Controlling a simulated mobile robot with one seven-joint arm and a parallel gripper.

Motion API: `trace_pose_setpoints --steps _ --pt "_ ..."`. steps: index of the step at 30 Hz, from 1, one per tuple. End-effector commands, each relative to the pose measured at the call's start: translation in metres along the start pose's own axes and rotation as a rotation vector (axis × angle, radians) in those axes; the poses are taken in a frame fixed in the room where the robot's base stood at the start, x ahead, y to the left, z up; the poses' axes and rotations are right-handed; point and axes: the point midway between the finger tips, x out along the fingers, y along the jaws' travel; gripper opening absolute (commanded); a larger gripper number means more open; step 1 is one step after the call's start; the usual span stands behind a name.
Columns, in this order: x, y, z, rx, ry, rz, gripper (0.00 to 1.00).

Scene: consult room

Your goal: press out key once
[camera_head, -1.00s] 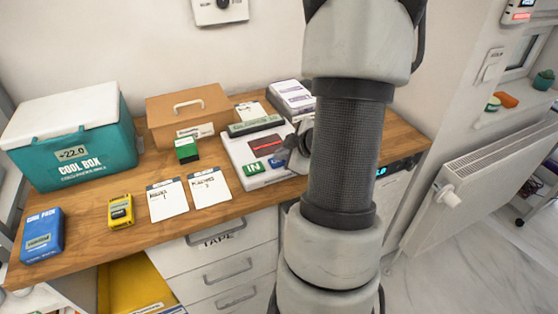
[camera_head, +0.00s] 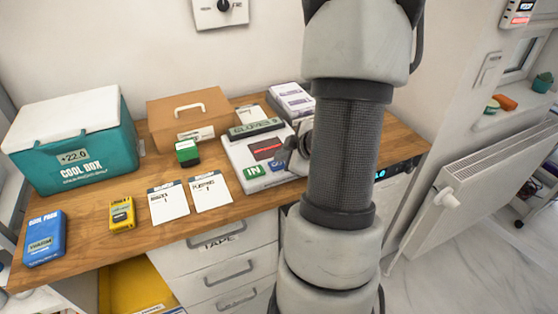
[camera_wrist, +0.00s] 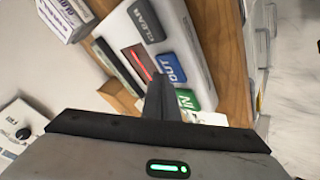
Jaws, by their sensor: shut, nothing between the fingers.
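The white keypad device (camera_head: 234,152) lies on the wooden counter. It has a green IN key (camera_head: 254,171), a blue OUT key (camera_head: 277,163) and a dark display (camera_head: 266,148) with red on it. In the wrist view the blue OUT key (camera_wrist: 172,68) lies between the grey CLEAR key (camera_wrist: 147,20) and the green IN key (camera_wrist: 187,100). My gripper (camera_wrist: 160,84) is shut and empty, its tips beside the OUT key in the picture; I cannot tell whether they touch. In the head view my gripper (camera_head: 290,153) is at the device's right side, partly hidden by my arm.
Two white cards (camera_head: 168,202), a yellow box (camera_head: 122,214), a blue cool pack (camera_head: 44,238) and a teal cool box (camera_head: 75,160) are to the left. Drawers (camera_head: 228,273) are below.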

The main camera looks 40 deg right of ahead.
Motion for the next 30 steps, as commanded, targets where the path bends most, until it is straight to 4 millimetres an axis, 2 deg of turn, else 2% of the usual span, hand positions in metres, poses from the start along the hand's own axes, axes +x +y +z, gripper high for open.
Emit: trace_pose_setpoints --steps 14,30 --pt "-0.005 0.004 -0.004 0.000 0.001 0.001 0.00" --pt "-0.039 0.029 -0.029 0.000 0.001 0.001 0.00"
